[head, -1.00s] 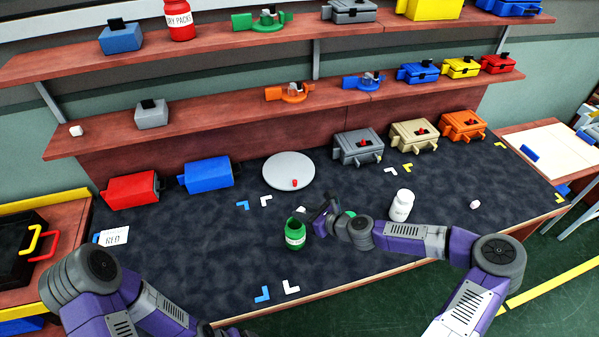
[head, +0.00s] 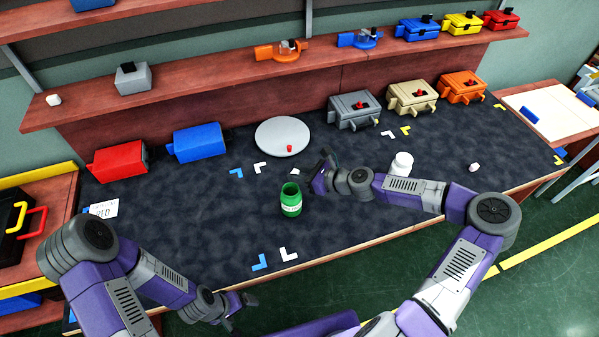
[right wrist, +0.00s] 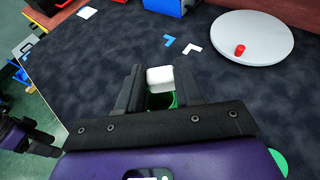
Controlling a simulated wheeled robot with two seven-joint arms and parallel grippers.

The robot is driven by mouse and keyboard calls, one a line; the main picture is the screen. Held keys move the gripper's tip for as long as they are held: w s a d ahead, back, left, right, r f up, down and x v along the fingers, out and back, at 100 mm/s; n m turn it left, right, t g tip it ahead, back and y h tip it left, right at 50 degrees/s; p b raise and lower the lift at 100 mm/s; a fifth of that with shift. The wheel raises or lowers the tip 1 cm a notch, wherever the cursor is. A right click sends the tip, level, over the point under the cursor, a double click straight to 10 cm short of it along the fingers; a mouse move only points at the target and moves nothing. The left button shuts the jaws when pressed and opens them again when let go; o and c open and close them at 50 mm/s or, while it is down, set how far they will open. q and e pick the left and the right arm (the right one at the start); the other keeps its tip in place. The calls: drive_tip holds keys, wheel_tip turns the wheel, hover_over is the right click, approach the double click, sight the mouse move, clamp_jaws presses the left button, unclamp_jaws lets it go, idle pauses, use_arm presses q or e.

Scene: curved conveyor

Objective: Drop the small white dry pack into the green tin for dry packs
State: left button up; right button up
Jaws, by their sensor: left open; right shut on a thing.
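The small white dry pack (right wrist: 160,78) is held between the fingertips of my right gripper (right wrist: 161,92), as the right wrist view shows. The green tin (head: 291,202) stands upright and open on the dark mat, with a white label. In the right wrist view, green parts of the tin (right wrist: 153,102) show just below the pack, between the fingers. In the head view my right gripper (head: 321,172) is above and to the right of the tin; the pack is hard to make out there. My left gripper (head: 240,304) is open and empty near the table's front edge.
A white bottle (head: 402,163) stands right of the tin, partly behind my right arm. A grey round plate (head: 268,140) with a red piece lies behind. A green disc (right wrist: 280,161) shows at the lower right of the wrist view.

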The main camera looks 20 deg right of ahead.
drive_tip(key=o, duration=1.1)
drive_tip(key=p+v, duration=0.1)
drive_tip(key=v, duration=0.6)
drive_tip(key=shift+s+d, duration=0.2)
